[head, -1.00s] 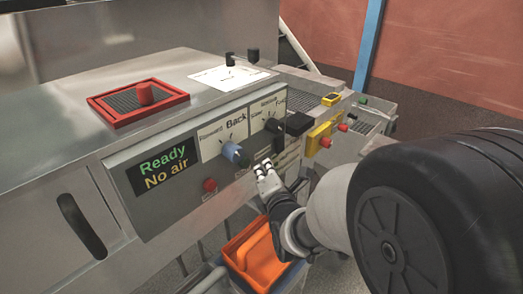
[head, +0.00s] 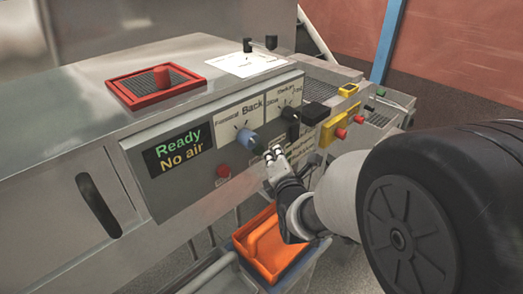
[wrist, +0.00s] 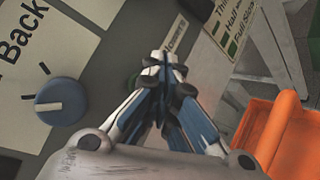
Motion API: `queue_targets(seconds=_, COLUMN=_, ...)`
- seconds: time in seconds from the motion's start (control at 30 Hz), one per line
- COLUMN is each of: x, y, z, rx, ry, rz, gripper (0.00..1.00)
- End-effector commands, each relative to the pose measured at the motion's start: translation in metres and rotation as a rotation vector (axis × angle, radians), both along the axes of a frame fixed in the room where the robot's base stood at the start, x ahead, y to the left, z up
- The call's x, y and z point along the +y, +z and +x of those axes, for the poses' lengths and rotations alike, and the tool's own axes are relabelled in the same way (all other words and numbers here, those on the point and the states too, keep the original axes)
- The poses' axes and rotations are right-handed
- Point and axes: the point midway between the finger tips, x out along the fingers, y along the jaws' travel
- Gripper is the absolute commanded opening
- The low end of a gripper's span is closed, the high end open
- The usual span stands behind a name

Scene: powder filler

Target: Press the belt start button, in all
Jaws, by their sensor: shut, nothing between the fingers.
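The control panel (head: 180,190) has a display reading "Ready" and "No air". In the head view my gripper (head: 273,153) is right of and slightly below the blue knob (head: 248,140), close to the panel face. In the wrist view my gripper (wrist: 163,60) is shut and empty, its tips over the panel. I cannot tell whether they touch it. A red button (head: 223,171) sits lower left of the blue knob.
The blue knob also shows in the wrist view (wrist: 62,101). A black knob (head: 291,117) and a yellow box with red buttons (head: 330,130) are to the right. An orange bin (head: 270,250) stands below. A red-framed grate (head: 130,94) is on top.

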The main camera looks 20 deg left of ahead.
Motion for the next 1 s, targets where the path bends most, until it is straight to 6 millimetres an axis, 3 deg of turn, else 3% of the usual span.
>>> queue_targets(seconds=1.0, x=0.0082, y=-0.0003, z=0.0031, rx=0.001, ry=0.001, rz=0.0, gripper=0.0)
